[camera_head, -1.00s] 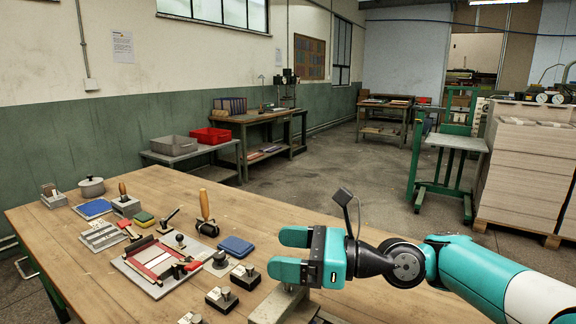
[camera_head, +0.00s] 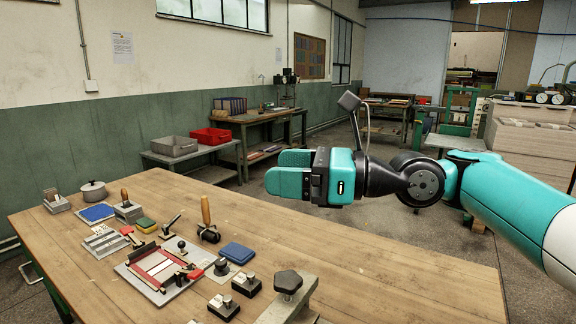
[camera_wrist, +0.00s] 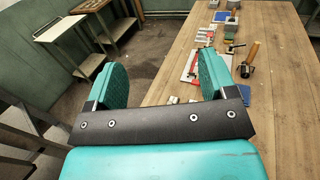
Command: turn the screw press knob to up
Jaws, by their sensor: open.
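The screw press (camera_head: 300,300) is a grey metal frame at the front right of the wooden table, partly cut off by the lower picture edge. Its black lobed knob (camera_head: 288,281) sits on top; which way it is set cannot be told. My gripper (camera_head: 274,170) is raised in the air above the table, well above the knob and not touching it. Its teal fingers point left and are apart, with nothing between them. In the wrist view the open fingers (camera_wrist: 162,62) frame the table's edge and the floor; I cannot make out the knob there.
On the table (camera_head: 400,270) are a red-and-white frame jig (camera_head: 160,268), a blue pad (camera_head: 237,252), a wooden-handled roller (camera_head: 207,220), small black-based blocks (camera_head: 245,281) and a lidded pot (camera_head: 93,190). The table's right part is clear. Side benches stand behind.

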